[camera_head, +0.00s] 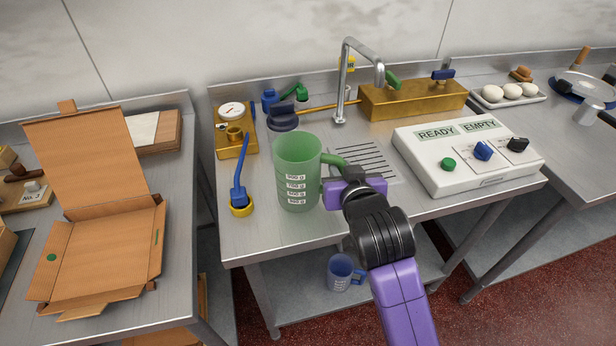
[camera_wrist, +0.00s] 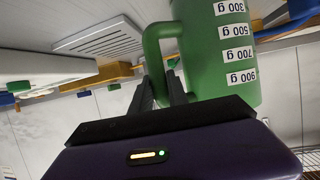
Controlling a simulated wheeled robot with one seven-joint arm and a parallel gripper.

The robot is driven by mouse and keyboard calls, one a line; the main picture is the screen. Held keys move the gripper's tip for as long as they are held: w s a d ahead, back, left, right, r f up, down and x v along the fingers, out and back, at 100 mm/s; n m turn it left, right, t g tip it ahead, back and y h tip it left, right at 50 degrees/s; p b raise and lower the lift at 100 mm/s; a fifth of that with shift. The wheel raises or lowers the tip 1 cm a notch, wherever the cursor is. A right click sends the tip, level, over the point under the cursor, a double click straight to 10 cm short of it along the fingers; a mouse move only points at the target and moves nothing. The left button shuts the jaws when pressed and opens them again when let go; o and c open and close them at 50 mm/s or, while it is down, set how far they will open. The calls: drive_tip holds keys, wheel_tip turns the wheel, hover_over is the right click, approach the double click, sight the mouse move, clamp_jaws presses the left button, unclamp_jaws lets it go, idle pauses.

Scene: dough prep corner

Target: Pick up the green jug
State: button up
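The green jug (camera_head: 297,165) stands upright near the front edge of the steel table, with white weight labels on its side. Its handle points right, towards my gripper (camera_head: 335,188). In the wrist view the jug (camera_wrist: 222,50) appears upside down at the upper right. There my gripper's (camera_wrist: 161,76) two dark fingers are close together on either side of the handle, shut on it. The head view hides the fingertips behind my wrist. The jug's base looks level with the tabletop; I see no clear gap under it.
A blue brush in a yellow holder (camera_head: 240,205) stands just left of the jug. Behind are a dark lidded pot (camera_head: 284,120) and a tap (camera_head: 343,90). A white control panel (camera_head: 465,155) lies to the right. A blue jug (camera_head: 340,270) sits on the lower shelf.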

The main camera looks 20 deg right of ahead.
clamp_jaws()
drive_tip(key=shift+r, duration=0.2)
idle(1.1)
wheel_tip(320, 180, up, 20)
drive_tip(key=shift+f, duration=0.15)
drive_tip(key=shift+p, duration=0.3)
wheel_tip(320, 180, up, 4)
drive_tip(key=p, duration=0.4)
idle(0.5)
idle(0.4)
